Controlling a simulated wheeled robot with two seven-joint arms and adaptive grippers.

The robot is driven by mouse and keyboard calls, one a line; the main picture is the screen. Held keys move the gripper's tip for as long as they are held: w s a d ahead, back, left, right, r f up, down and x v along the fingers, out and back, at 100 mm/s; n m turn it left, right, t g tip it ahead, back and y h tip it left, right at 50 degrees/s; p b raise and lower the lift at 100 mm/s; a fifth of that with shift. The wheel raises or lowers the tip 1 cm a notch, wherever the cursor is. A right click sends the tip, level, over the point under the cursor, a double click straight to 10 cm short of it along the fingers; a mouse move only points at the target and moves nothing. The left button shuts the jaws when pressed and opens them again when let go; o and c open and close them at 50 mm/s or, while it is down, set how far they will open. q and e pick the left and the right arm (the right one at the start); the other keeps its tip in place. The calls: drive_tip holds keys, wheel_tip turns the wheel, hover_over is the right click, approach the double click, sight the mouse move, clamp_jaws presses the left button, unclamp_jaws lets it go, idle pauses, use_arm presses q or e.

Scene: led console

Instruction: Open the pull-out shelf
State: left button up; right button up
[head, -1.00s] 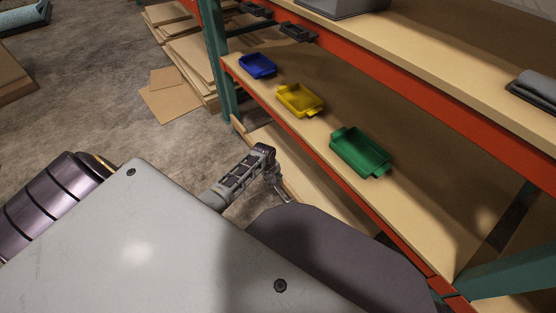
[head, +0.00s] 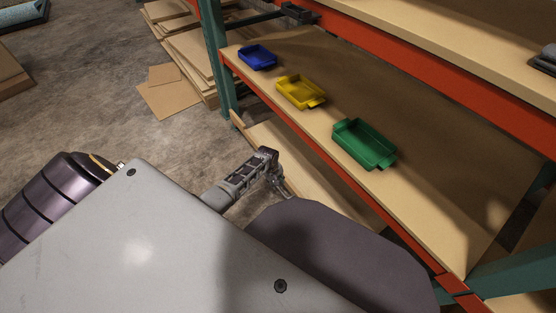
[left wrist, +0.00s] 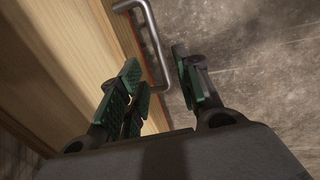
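In the left wrist view, a bent metal bar handle (left wrist: 153,40) stands out from a wooden front (left wrist: 70,60), which I take to be the pull-out shelf. My left gripper (left wrist: 160,72) is open, with green-padded fingers on either side of the handle's lower end. Whether either finger touches the bar I cannot tell. In the head view my left gripper (head: 283,188) is low beside the rack, next to a low wooden board (head: 300,170). The handle is too small or hidden to make out there. My right gripper is not in view.
The rack has orange beams (head: 400,75) and teal posts (head: 219,60). A blue tray (head: 257,58), a yellow tray (head: 301,92) and a green tray (head: 364,144) sit on the shelf above my gripper. Cardboard sheets (head: 168,98) lie on the floor at left.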

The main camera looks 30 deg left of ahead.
sight(278, 187)
use_arm(q)
drive_tip(key=shift+w+d+f+b, duration=0.15)
drive_tip(key=shift+f+b, duration=0.5)
drive_tip(key=shift+f, duration=0.35)
drive_tip(key=shift+w+f+b, duration=0.2)
drive_tip(key=shift+f+b, duration=0.4)
drive_tip(key=shift+f, duration=0.35)
drive_tip(key=shift+w+d+f+b, duration=0.15)
drive_tip(key=shift+f+b, duration=0.5)
drive_tip(key=shift+f, duration=0.35)
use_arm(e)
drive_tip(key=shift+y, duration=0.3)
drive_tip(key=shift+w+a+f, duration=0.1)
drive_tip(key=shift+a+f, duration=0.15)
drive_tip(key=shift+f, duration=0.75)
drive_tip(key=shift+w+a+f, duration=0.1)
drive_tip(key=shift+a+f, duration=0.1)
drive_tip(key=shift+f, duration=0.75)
use_arm(q)
drive_tip(key=shift+a, duration=0.1)
clamp_jaws()
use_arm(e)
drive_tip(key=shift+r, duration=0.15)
